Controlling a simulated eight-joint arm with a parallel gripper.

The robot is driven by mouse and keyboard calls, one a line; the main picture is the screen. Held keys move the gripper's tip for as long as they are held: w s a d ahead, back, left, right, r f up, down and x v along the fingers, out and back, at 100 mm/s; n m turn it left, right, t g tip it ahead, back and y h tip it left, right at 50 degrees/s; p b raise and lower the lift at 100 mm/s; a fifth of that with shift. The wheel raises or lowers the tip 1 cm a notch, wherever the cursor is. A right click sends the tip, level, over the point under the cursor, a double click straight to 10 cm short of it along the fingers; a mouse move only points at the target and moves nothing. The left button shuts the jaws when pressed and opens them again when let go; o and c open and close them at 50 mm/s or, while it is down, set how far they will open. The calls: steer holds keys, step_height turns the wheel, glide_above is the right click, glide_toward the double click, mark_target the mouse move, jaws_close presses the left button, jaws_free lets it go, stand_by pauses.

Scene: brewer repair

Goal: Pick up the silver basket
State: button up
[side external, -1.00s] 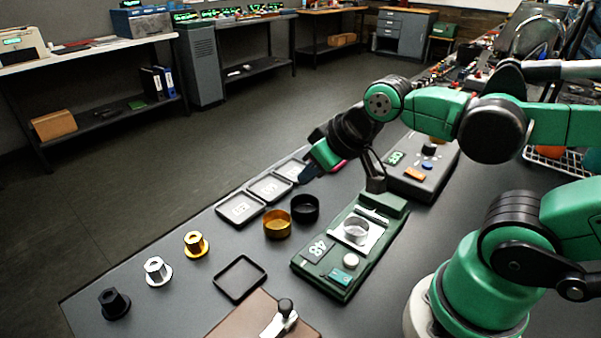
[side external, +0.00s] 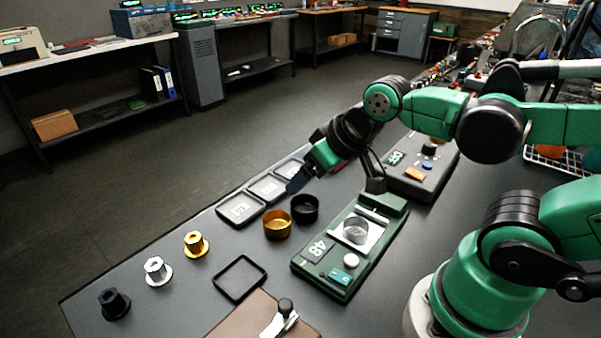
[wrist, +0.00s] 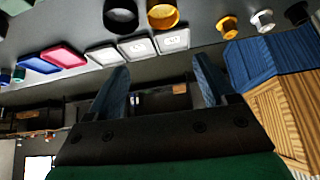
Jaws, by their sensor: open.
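The silver basket (side external: 356,230) is a short round metal cup. It sits on the bright plate of the dark green brewer unit (side external: 322,271) in the side view. I cannot make it out in the wrist view. My gripper (side external: 297,181) is in the air over the row of shallow trays, behind and to the left of the basket and apart from it. Its two blue fingers stand wide apart in the wrist view (wrist: 162,82), with nothing between them.
A gold basket (side external: 277,228) and a black basket (side external: 305,211) stand left of the brewer. Square trays (side external: 240,222) line the table's far edge. Gold, silver and black flanged parts (side external: 157,272) stand front left. A grey control box (side external: 427,181) stands behind the brewer.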

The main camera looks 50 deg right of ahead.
mark_target(356, 225)
steer(key=s+d+f+m+g, duration=0.1)
steer(key=m+g, duration=0.1)
steer(key=m, duration=0.2)
steer(key=s+d+f+m+g, duration=0.2)
steer(key=m, duration=0.2)
steer(key=s+d+f+m+g, duration=0.2)
steer(key=m, duration=0.2)
steer(key=shift+f+m, duration=0.2)
steer(key=shift+m, duration=0.1)
steer(key=shift+s+d+f+m+g, duration=0.2)
steer(key=shift+s+f+m+g, duration=0.2)
steer(key=shift+m, duration=0.4)
steer(key=shift+f, duration=2.6)
steer(key=shift+c, duration=0.3)
steer(key=c, duration=1.1)
steer(key=shift+r, duration=0.1)
